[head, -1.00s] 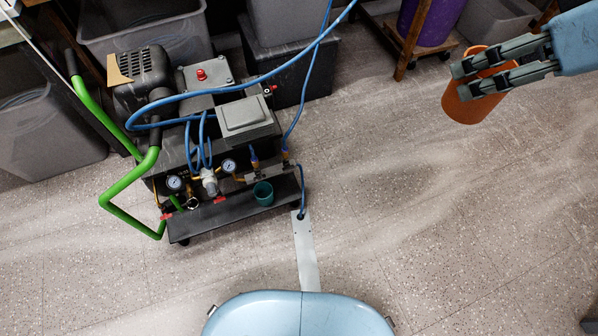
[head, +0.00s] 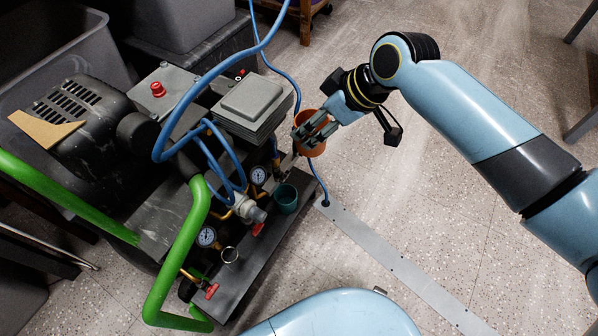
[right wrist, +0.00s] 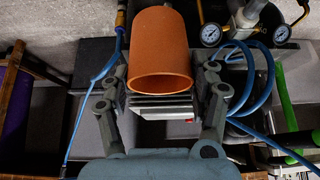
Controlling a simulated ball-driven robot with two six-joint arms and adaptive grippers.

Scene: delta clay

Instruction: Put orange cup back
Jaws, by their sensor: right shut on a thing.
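The orange cup (head: 308,144) is held by my right gripper (head: 318,130) at the right end of the compressor cart (head: 262,262), close to its black lower shelf. In the right wrist view the orange cup (right wrist: 160,55) sits between the two fingers of the gripper (right wrist: 162,95), its open rim facing the camera. I cannot tell whether the cup touches the shelf. A teal cup (head: 285,198) stands on the shelf, nearer to me than the orange cup. My left gripper is not in view.
Blue hoses (head: 196,88) loop over the cart, and one runs down beside the orange cup. Gauges (head: 258,176), a green handle (head: 172,262) and a grey box (head: 250,104) crowd the cart. A flat metal strip (head: 400,270) crosses the floor. Open floor lies to the right.

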